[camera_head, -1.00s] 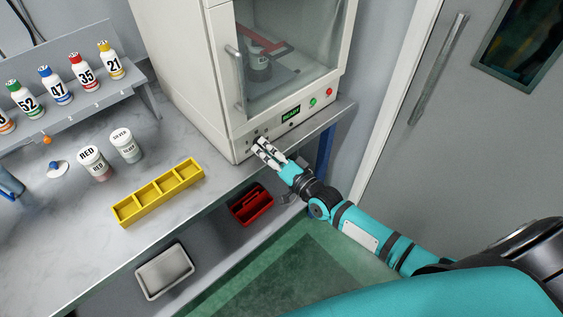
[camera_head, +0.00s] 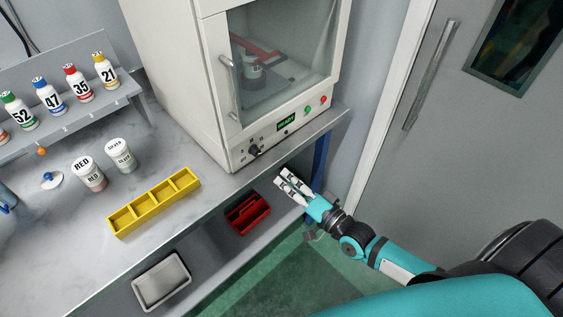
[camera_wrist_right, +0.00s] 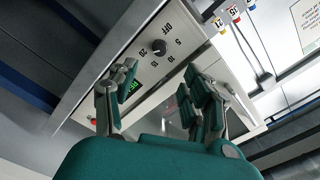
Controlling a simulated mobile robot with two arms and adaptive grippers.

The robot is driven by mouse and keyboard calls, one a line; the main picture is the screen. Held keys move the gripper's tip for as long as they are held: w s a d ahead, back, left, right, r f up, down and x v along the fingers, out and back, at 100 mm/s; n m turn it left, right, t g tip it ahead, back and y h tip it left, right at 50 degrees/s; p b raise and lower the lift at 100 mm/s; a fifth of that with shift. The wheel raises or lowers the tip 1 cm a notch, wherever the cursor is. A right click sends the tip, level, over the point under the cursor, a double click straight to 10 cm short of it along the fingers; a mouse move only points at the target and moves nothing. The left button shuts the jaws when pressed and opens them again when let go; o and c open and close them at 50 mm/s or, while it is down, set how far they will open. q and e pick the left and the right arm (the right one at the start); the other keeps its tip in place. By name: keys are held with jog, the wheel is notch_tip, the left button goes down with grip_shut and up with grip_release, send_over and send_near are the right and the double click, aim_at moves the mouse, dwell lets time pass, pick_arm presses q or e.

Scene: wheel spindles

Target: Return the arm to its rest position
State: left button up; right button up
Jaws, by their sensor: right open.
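My right arm comes in from the lower right in the head view. Its right gripper (camera_head: 289,184) is open and empty, in front of the table edge and below the cabinet's control panel. In the right wrist view the open fingers (camera_wrist_right: 158,100) are apart with nothing between them. The panel's black dial (camera_wrist_right: 159,47) shows beyond them. My left gripper cannot be made out.
A white cabinet (camera_head: 190,90) with a glass door stands on the table (camera_head: 75,245). A yellow tray (camera_head: 113,216), a RED jar (camera_head: 89,173) and a SILVER jar (camera_head: 120,155) are left of it. A red caddy (camera_head: 247,214) and grey bin (camera_head: 162,282) sit lower. A door (camera_head: 455,130) is right.

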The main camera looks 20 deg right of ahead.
jog(key=s+d+f+n+g+h, duration=0.2)
jog(key=s+f+g, duration=0.15)
jog(key=f, duration=0.65)
jog(key=s+d+f+n+g+h, duration=0.15)
jog(key=s+f, duration=0.25)
jog(key=f, duration=0.6)
jog(key=s+d+f+n+g+h, duration=0.1)
jog(key=s+d+f+n+g, duration=0.2)
jog(key=f, duration=0.7)
jog(key=s+a+f+n+g, duration=0.1)
jog(key=s+f+g, duration=0.1)
jog(key=s+f, duration=0.3)
jog(key=s+a+f+n+g+h, duration=0.1)
jog(key=s+f, duration=0.4)
jog(key=s, duration=0.9)
jog(key=s+a+f+n+g, duration=0.2)
jog(key=s+f+g, duration=0.3)
jog(key=s, duration=0.5)
jog(key=shift+f+h, duration=0.35)
jog(key=shift+f, duration=0.15)
jog(key=shift+w, duration=0.1)
jog(key=shift+c, duration=0.3)
